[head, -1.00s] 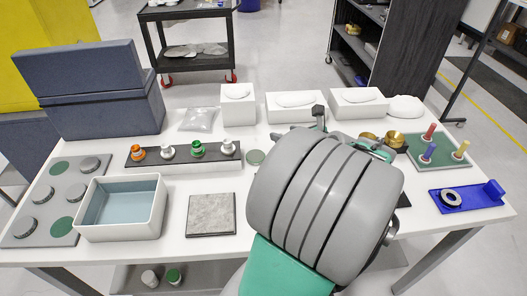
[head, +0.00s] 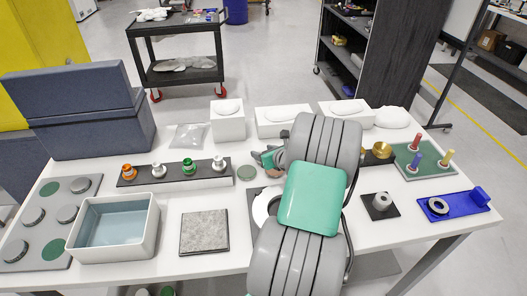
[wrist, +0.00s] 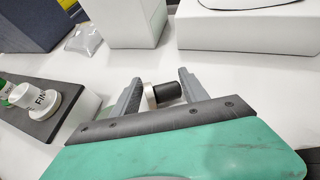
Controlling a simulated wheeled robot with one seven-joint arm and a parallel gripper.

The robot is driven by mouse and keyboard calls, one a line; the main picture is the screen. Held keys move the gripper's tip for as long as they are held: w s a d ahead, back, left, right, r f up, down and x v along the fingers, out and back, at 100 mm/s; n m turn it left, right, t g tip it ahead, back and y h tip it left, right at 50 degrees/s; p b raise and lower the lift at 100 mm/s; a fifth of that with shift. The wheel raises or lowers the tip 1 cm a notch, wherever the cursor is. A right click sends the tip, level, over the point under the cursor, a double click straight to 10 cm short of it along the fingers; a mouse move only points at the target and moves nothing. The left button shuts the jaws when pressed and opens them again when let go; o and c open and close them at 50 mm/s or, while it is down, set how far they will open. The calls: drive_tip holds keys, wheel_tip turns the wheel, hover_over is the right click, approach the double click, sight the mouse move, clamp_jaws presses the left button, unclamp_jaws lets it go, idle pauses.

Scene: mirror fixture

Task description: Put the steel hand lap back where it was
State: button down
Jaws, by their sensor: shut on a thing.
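The steel hand lap shows in the wrist view as a pale metal disc with a black cylindrical handle (wrist: 168,91), between my two grey fingers. My gripper (wrist: 160,92) is shut on it above the white table. A round green spot (head: 246,173) lies on the table just left of and in front of my gripper. A grey board (head: 82,188) at the far left holds several metal discs and bare green circles.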

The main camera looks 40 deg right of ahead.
drive_tip(key=shift+f, duration=0.25)
drive_tip(key=c, duration=0.6)
unclamp_jaws()
drive_tip(key=shift+r, duration=0.1)
